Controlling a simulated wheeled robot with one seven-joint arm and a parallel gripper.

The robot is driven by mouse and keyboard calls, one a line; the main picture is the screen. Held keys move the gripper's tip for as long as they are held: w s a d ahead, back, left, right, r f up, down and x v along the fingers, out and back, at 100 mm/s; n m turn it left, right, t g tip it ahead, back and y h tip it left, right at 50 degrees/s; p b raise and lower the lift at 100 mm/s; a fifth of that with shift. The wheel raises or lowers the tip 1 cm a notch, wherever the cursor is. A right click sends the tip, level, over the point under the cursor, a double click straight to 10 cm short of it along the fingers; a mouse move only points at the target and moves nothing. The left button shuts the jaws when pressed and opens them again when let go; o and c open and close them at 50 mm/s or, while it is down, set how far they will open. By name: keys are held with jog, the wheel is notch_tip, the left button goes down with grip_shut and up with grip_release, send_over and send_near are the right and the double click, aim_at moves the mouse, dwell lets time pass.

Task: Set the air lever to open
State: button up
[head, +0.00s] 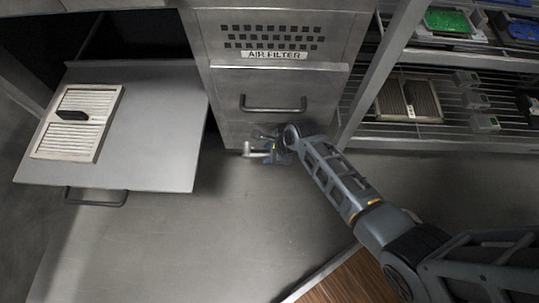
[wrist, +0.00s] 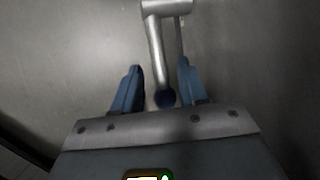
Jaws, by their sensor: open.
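The air lever (wrist: 157,50) is a pale metal handle with a dark blue knob at its end. In the wrist view it hangs from a metal fitting at the top and runs down between my fingers. My gripper (wrist: 160,66) is open, with one blue finger on each side of the lever and visible gaps to both. In the head view my gripper (head: 272,146) is low in front of the cabinet, by the pale lever fitting (head: 256,150). My gripper hides part of the fitting there. No open or closed marking is readable.
The metal cabinet (head: 229,88) labelled AIR FILTER has a dark handle (head: 273,106). On the left, a grey panel (head: 160,130) bears a white slatted filter (head: 77,121). A wire shelf (head: 362,128) with boxes stands on the right. Bare floor lies in front.

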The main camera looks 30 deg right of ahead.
jog(key=shift+w+a+f, duration=0.1)
jog(key=shift+w+f, duration=0.05)
jog(key=shift+f, duration=0.05)
jog(key=shift+c, duration=0.3)
grip_shut()
dwell(0.3)
